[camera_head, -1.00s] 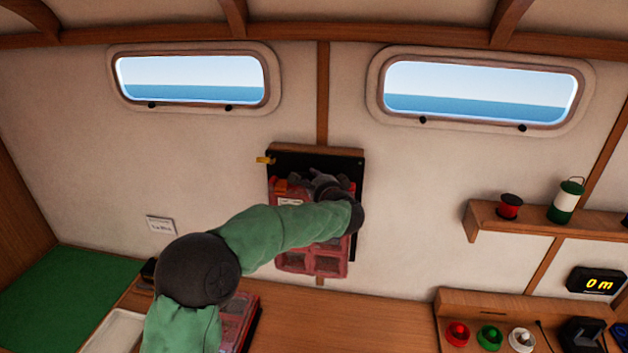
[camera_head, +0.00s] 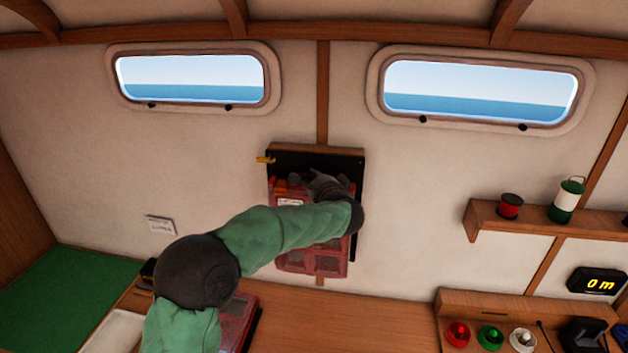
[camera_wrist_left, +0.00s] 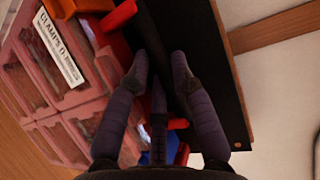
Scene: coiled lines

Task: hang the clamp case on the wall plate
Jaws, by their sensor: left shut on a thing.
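The clamp case (camera_head: 318,262) is a red, partly see-through box with compartments. It is upright in front of the lower part of the black wall plate (camera_head: 300,160). In the left wrist view the case (camera_wrist_left: 50,75) shows a white label reading CLAMPS. The wall plate (camera_wrist_left: 215,90) is close beside my fingers there. My left gripper (camera_head: 322,183) is at the top of the case, shut on its dark handle; the wrist view shows the fingers (camera_wrist_left: 160,65) around it. My forearm covers part of the case. Whether the case is hooked on the plate or only touches it I cannot tell.
A second red case (camera_head: 238,318) lies on the wooden counter (camera_head: 350,325), partly behind my arm. A yellow peg (camera_head: 264,160) sticks out at the plate's upper left. A shelf (camera_head: 545,222) with a spool and lantern is at right, above a lamp panel (camera_head: 490,303).

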